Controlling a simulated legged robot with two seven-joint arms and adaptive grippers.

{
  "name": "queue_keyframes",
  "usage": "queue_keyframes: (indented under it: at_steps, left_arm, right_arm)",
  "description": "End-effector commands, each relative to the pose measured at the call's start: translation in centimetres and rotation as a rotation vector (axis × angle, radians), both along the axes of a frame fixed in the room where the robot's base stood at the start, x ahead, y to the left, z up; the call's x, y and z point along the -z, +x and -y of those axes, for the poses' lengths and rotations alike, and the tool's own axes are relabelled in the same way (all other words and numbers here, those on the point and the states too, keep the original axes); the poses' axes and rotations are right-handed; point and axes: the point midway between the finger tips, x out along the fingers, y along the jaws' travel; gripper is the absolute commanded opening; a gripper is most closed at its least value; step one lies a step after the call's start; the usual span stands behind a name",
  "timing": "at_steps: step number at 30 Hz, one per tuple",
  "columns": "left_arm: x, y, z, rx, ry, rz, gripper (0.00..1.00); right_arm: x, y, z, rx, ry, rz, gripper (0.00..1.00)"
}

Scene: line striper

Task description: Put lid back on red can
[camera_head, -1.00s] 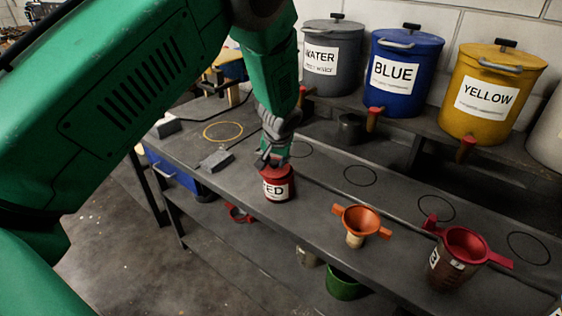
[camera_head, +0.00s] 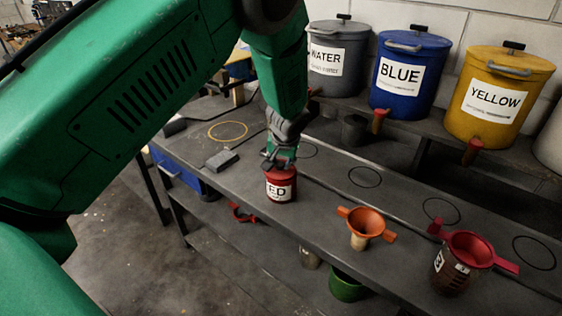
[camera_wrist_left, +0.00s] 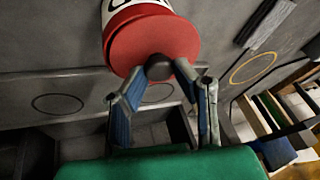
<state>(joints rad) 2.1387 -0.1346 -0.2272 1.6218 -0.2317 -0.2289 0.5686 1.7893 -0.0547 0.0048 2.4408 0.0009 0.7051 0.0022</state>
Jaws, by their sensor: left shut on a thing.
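The red can (camera_head: 283,191) stands upright on the dark workbench, with a white label reading "ED" in view. Its red lid (camera_wrist_left: 150,40) has a dark round knob (camera_wrist_left: 159,67) and sits at the can's top, with the label just past it. I cannot tell whether the lid is fully seated. My left gripper (camera_head: 279,163) is directly above the can, pointing down. In the left wrist view its two fingers (camera_wrist_left: 160,72) close on the knob from both sides. My right gripper is not in view.
An orange funnel (camera_head: 366,222) and a red funnel on a jar (camera_head: 470,249) stand to the right on the bench (camera_head: 320,215). A grey block (camera_head: 221,160) lies left of the can. Water, blue and yellow tanks (camera_head: 409,75) line the raised shelf behind.

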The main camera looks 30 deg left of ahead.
Motion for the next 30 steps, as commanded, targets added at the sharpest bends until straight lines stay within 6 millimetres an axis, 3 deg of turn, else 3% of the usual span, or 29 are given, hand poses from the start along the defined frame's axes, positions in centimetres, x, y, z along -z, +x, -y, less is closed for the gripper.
queue_keyframes:
  at_steps: [12,13,14,21,23,24,30]
  left_arm:
    - [-0.24,0.07,0.10,0.001,0.000,0.004,0.00]
    - [-0.24,0.07,0.09,0.001,0.000,0.004,0.35]
    - [-0.25,0.08,0.09,0.001,0.000,0.004,0.46]
    - [-0.25,0.10,0.08,0.001,0.000,0.004,0.49]
    - [-0.24,0.09,0.08,0.001,0.000,0.004,0.66]
    - [-0.24,0.09,0.08,0.001,0.000,0.004,0.70]
    - [-0.24,0.09,0.08,0.001,0.000,0.004,0.70]
  right_arm:
    - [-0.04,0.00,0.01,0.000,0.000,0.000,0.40]
    - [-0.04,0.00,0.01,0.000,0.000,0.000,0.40]
    - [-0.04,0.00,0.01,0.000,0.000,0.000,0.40]
    - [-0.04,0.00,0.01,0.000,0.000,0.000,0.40]
    - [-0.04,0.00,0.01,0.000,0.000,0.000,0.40]
    - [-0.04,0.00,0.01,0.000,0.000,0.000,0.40]
    - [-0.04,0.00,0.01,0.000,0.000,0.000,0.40]
